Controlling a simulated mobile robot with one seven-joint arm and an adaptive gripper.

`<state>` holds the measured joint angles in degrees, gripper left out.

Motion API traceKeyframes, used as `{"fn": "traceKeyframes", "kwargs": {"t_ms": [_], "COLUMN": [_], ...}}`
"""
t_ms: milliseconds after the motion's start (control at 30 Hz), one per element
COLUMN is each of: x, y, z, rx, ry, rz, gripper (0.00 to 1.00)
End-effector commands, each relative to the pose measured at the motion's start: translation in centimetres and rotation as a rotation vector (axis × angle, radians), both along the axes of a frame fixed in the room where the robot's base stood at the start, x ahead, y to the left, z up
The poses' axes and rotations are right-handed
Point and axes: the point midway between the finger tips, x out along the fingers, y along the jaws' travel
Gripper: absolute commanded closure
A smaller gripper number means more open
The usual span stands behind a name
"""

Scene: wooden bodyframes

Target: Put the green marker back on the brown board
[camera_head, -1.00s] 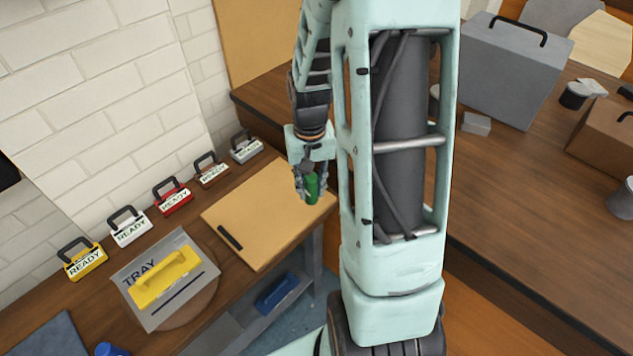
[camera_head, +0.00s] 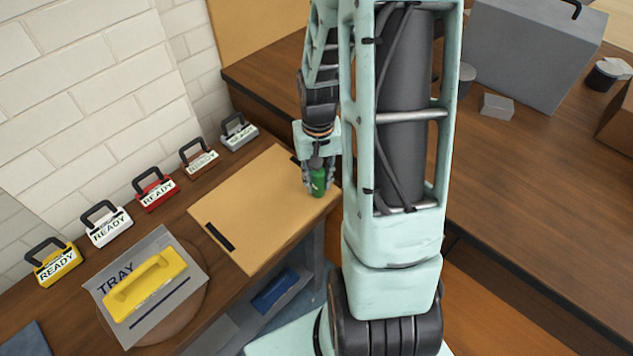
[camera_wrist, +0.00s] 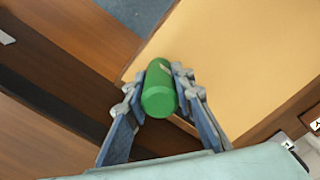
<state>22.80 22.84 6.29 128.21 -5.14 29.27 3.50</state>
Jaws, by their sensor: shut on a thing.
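The green marker (camera_head: 318,182) is a short, thick green cylinder. My gripper (camera_head: 318,178) is shut on it at the right end of the brown board. In the wrist view the marker (camera_wrist: 159,90) sits between the two fingers of my gripper (camera_wrist: 160,80), with its round end facing the camera. The brown board (camera_head: 255,205) is a flat tan panel on the wooden bench; it also shows in the wrist view (camera_wrist: 225,50). The marker is over or near the board's right edge. I cannot tell whether it touches the board.
A black bar (camera_head: 220,237) lies on the board's left part. A grey tray sheet (camera_head: 190,270) with a yellow block (camera_head: 146,284) is left of the board. Several READY-labelled locks, such as a red one (camera_head: 157,193), line the wall. A grey box (camera_head: 530,50) stands on the right-hand table.

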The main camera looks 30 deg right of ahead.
Motion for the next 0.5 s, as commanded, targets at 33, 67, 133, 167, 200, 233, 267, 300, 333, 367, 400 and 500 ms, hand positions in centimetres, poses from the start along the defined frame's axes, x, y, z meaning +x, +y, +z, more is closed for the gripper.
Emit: {"fn": "traceKeyframes", "kwargs": {"t_ms": [33,67,133,167,200,233,267,300,333,367,400,500], "x": [-0.05,-0.06,-0.06,-0.06,-0.06,-0.06,-0.06,-0.06,-0.06,-0.06,-0.06,-0.06], "y": [-0.02,-0.02,-0.03,-0.03,-0.03,-0.03,-0.03,-0.03,-0.03,-0.03,-0.03,-0.03], "z": [-0.56,-0.57,-0.44,-0.39,-0.37,-0.36,-0.36,-0.39,-0.48,-0.6,-0.77,-0.71], "rx": [0.0,0.0,-0.001,-0.001,0.0,0.0,0.0,0.0,0.0,0.0,0.0,0.0], "ry": [-0.001,-0.001,-0.002,-0.002,-0.001,-0.001,-0.001,-0.001,-0.001,-0.001,-0.001,-0.001], "rz": [0.0,0.0,0.0,0.0,-0.001,-0.001,-0.001,-0.001,-0.001,-0.001,-0.001,-0.001], "gripper": [1.0,1.0,1.0,1.0,1.0,1.0,1.0,1.0,1.0,1.0,1.0,0.71]}}
